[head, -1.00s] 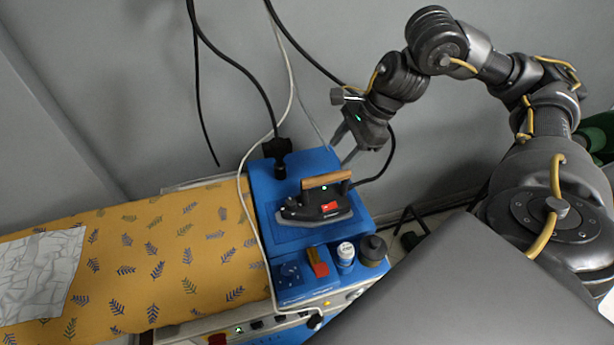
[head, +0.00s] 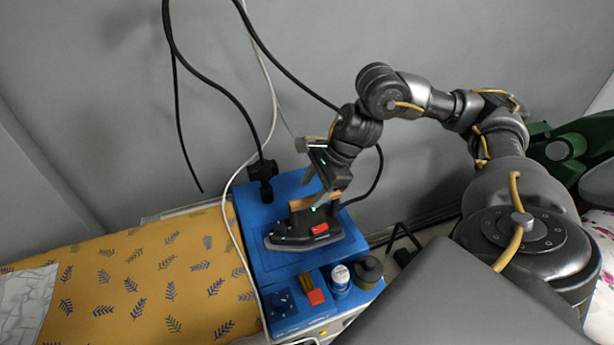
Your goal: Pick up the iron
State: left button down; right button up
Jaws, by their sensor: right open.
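The iron (head: 304,236) is dark with a red label and a wooden handle (head: 302,204). It rests flat on the blue top of the ironing station (head: 259,260). My right gripper (head: 318,198) is open and points down at the handle from above and behind. Its fingers overlap the handle in the picture and partly hide it. I cannot tell whether they touch it or straddle it. My left gripper is not in view.
A white-and-blue can (head: 340,278), a dark jar (head: 368,270) and a red-and-yellow block (head: 314,290) stand in front of the iron. A patterned yellow ironing board (head: 150,275) lies left. Black cables (head: 215,85) hang behind.

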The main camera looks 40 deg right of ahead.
aim_at(310, 198)
jog(key=shift+s+a+f, duration=0.1)
jog(key=shift+f, duration=0.1)
jog(key=p+x, duration=0.2)
jog(key=x, duration=0.1)
jog(key=shift+f, duration=0.4)
jog(key=shift+a+f, duration=0.1)
jog(key=shift+f, duration=0.4)
grip_shut()
dwell(0.5)
jog(key=shift+w+r, duration=0.25)
